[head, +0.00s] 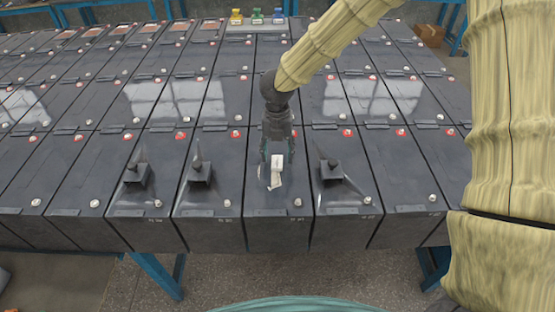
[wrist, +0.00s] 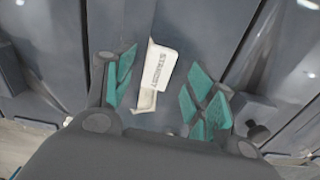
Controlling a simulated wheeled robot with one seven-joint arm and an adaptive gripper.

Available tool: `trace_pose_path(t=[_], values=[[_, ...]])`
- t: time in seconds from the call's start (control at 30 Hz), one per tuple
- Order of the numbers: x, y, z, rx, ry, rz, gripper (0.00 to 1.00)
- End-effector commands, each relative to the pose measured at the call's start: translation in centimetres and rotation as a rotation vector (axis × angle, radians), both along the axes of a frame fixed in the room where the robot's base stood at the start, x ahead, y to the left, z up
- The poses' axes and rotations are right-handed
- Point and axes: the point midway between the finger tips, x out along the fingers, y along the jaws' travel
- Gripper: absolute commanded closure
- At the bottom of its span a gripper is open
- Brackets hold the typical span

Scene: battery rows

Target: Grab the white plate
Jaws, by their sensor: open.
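The white plate (head: 277,168) is a small tag with dark lettering and a bent lower part. It is at the top of a dark battery in the front row. In the wrist view the white plate (wrist: 156,70) shows between the fingers, nearer the left finger pad. My gripper (head: 277,155) points down over that battery, its two fingers apart on either side of the plate. In the wrist view my gripper (wrist: 160,88) is open, with green pads. Whether a pad touches the plate cannot be told.
Black posts stand on neighbouring batteries, left (head: 136,173), farther right (head: 201,168) and right of the plate (head: 331,169). Yellow, green and blue items (head: 257,15) stand at the back. Battery tops fill most of the view; blue supports (head: 155,272) show below the front edge.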

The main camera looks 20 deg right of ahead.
Motion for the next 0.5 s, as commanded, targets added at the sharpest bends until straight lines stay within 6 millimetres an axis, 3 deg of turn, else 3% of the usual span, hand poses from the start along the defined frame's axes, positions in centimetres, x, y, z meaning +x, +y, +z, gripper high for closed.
trace_pose_path(t=[0.23,0.5], values=[[0.1,0.1,-2.2,-0.001,0.0,0.002,0.45],[0.1,0.1,-2.6,0.002,-0.001,0.002,0.45]])
